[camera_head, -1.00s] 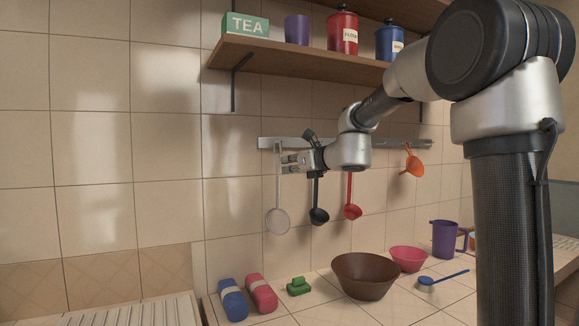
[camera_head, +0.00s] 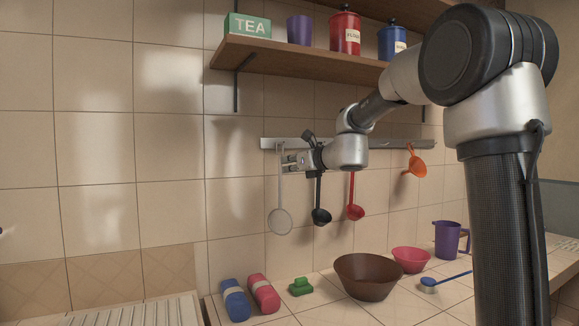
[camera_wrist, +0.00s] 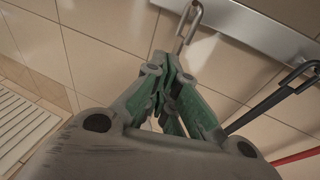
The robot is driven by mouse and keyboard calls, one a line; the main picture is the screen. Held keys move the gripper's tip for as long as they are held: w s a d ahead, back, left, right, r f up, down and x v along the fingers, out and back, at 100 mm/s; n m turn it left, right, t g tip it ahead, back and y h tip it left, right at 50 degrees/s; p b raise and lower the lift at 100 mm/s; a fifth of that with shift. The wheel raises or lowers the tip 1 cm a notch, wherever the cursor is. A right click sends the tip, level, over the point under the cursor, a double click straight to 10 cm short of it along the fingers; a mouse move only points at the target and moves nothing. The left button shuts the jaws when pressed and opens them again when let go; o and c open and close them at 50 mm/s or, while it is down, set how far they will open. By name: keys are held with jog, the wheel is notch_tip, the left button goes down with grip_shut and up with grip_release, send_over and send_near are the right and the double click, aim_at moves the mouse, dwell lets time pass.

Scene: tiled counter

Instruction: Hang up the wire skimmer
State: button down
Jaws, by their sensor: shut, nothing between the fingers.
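The wire skimmer, with a pale round head (camera_head: 280,221) and a long grey handle, hangs upright from the wall rail (camera_head: 400,144) at its left end. Its hooked top (camera_wrist: 188,22) shows over the rail in the wrist view; the rest of it is hidden there behind the fingers. My gripper (camera_head: 287,163) is beside the upper handle, its fingertips just right of it in the head view. In the wrist view the green-sided fingers (camera_wrist: 172,100) are together with nothing between them. I cannot tell whether they touch the handle.
A black ladle (camera_head: 321,216), a red ladle (camera_head: 355,212) and an orange funnel (camera_head: 415,165) hang to the right. A shelf (camera_head: 300,62) with canisters is above. A brown bowl (camera_head: 367,278) and other items stand on the counter below.

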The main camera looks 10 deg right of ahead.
aim_at(279, 164)
jog(key=shift+w+a, duration=0.25)
jog(key=shift+w, duration=0.95)
jog(key=shift+w+a, duration=0.2)
jog(key=shift+w, duration=0.95)
jog(key=shift+s+d, duration=0.15)
jog(key=shift+s, duration=0.65)
jog(key=shift+s+d, duration=0.15)
jog(key=shift+s, duration=0.65)
dwell(2.2)
jog(key=shift+s+d, duration=0.25)
jog(key=shift+s, duration=0.95)
jog(key=shift+s+d, duration=0.25)
jog(key=shift+s, duration=0.9)
